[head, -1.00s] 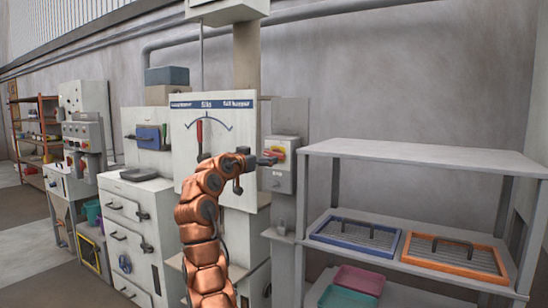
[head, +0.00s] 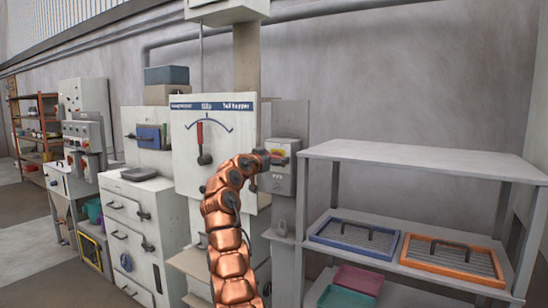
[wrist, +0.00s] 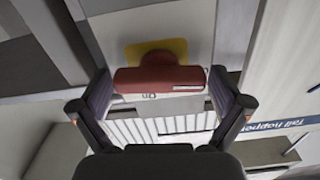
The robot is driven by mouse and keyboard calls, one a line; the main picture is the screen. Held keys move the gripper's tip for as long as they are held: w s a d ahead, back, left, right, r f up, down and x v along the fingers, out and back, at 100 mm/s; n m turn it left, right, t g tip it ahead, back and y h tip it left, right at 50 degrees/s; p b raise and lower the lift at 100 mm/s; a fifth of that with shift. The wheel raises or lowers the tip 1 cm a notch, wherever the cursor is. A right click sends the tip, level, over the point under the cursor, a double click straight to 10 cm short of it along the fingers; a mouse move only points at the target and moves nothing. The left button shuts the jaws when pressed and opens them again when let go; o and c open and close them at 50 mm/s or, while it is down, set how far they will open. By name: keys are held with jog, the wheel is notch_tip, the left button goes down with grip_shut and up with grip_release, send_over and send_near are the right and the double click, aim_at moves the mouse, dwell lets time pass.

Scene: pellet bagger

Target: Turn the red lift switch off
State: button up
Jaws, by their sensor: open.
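The red lift switch (wrist: 160,80) is a red bar handle on a yellow plate (wrist: 155,50), with partly hidden lettering beside it. In the wrist view the bar lies across the picture. In the head view the red of the switch (head: 279,152) shows on the front of a grey box (head: 283,180) on a post, partly covered by my gripper. My gripper (wrist: 160,105) is open, with one finger off each end of the bar and nothing held. In the head view my gripper (head: 275,158) is right at the box front. I cannot tell whether the fingers touch the bar.
Left of the box stands a white panel (head: 183,148) with a red-handled lever (head: 201,140) and a blue arc. A grey shelf (head: 420,157) with a blue tray (head: 320,238) and an orange tray (head: 405,255) stands at right. White cabinets (head: 140,220) stand at left.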

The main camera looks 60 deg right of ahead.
jog(key=shift+c, duration=0.4)
jog(key=c, duration=0.8)
jog(key=shift+c, duration=0.2)
jog(key=shift+n+b, duration=0.5)
jog(key=shift+b, duration=0.35)
jog(key=o, duration=0.9)
jog(key=shift+d, duration=0.1)
